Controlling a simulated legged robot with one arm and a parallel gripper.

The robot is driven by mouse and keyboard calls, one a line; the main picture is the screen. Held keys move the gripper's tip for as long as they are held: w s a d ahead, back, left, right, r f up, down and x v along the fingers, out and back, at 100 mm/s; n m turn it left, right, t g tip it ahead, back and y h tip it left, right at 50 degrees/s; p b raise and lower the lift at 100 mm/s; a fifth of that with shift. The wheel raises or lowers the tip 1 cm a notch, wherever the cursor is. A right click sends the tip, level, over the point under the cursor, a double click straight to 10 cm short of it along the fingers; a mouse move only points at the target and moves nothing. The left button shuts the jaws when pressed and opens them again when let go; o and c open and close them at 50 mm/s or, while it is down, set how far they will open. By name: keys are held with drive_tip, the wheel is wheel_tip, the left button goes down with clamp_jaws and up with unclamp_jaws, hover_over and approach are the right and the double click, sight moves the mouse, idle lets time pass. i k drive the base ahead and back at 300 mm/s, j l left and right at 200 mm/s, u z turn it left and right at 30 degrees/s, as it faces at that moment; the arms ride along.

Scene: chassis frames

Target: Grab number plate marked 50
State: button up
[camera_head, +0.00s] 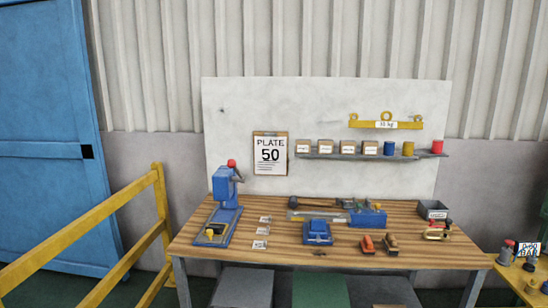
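My gripper is not in view.
A blue press (223,207) stands on the bench below and left of the plate. A shelf (340,156) with boxes and cans is to its right. A yellow railing (85,240) is at the left front, by a blue door (45,130). Tools and small parts lie on the bench.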

sight(261, 231)
drive_tip(key=i+j+u, duration=0.1)
drive_tip(key=i+u, duration=0.15)
drive_tip(key=i, duration=0.15)
drive_tip(key=i+u, duration=0.25)
drive_tip(key=i, duration=0.15)
